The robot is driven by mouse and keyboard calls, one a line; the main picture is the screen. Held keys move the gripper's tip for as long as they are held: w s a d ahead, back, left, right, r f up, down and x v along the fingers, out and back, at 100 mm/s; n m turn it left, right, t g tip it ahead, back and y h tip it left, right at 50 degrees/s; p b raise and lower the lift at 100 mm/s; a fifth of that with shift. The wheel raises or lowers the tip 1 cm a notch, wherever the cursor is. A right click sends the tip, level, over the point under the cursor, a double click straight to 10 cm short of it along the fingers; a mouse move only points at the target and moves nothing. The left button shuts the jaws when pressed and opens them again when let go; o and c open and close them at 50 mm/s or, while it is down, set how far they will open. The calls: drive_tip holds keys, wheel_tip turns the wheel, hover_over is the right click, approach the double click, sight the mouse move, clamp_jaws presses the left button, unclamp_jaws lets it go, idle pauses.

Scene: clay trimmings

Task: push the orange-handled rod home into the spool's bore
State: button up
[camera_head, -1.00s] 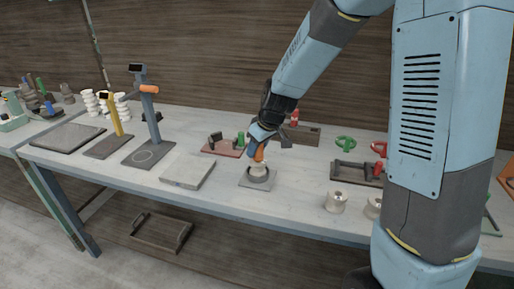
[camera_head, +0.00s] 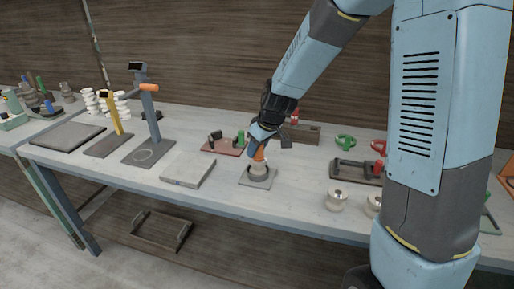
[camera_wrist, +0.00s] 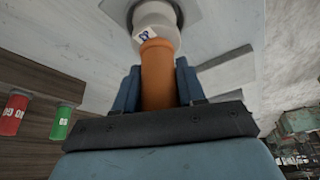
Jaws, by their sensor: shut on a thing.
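The orange-handled rod (camera_head: 260,154) is held upright in my gripper (camera_head: 256,143), whose jaws are shut on its handle. Below it the pale spool (camera_head: 257,168) stands in a dark ring on a grey plate (camera_head: 254,181). In the wrist view the orange handle (camera_wrist: 158,75) lies between the blue fingers of my gripper (camera_wrist: 157,88), and its end meets the white spool (camera_wrist: 154,18). A small label with dark marks shows at the spool's edge. The bore and the rod's shaft are hidden, so I cannot tell how deep the rod sits.
A flat grey slab (camera_head: 187,169) lies left of the plate. A reddish fixture (camera_head: 222,146) stands behind. A dark tray (camera_head: 355,171) and pale spools (camera_head: 336,200) are to the right. The bench in front of the plate is narrow but clear.

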drive_tip(key=shift+s+f, duration=0.15)
drive_tip(key=shift+f, duration=0.3)
idle(2.5)
drive_tip(key=shift+r, duration=5.75)
